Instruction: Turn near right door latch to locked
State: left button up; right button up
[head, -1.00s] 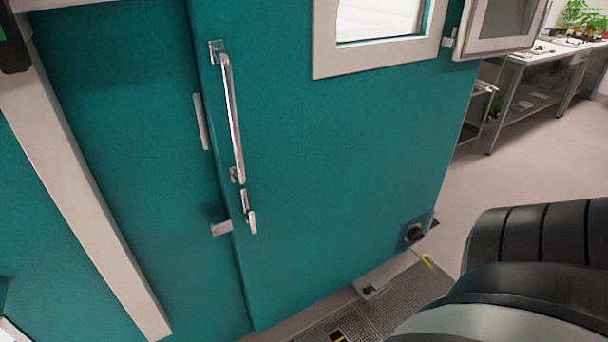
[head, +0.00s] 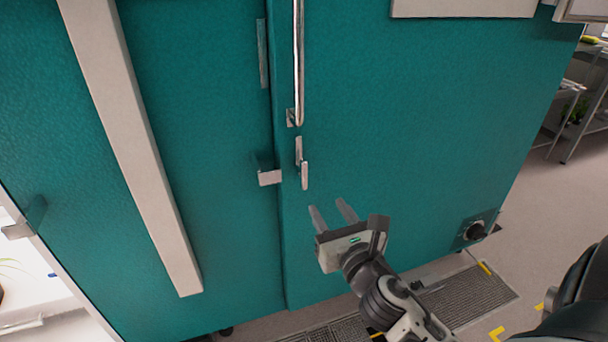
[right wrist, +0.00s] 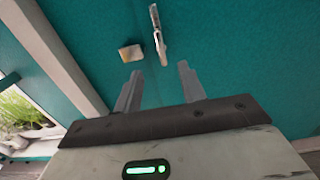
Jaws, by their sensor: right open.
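The door latch (head: 303,165) is a small silver lever on the teal door (head: 420,120), below the long vertical handle (head: 298,65). It hangs roughly vertical, close to the door's left edge. A silver catch plate (head: 269,178) sits just left of it on the frame side, and the two look apart. My right gripper (head: 332,211) is open and empty, below and right of the latch, with its fingers pointing up toward it. In the right wrist view the latch (right wrist: 159,40) shows ahead of the open fingers, with the catch plate (right wrist: 131,53) to its left. My left gripper is not in view.
A pale vertical trim post (head: 130,150) stands left of the door. A black knob (head: 476,230) is at the door's lower right. Floor grating (head: 470,298) lies below. A shelf rack (head: 575,105) stands at the far right. The door face around the latch is clear.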

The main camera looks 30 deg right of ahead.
aim_at(305, 173)
jog(key=x, duration=1.4)
jog(key=shift+w+p, duration=0.3)
jog(key=shift+w, duration=0.05)
grip_shut()
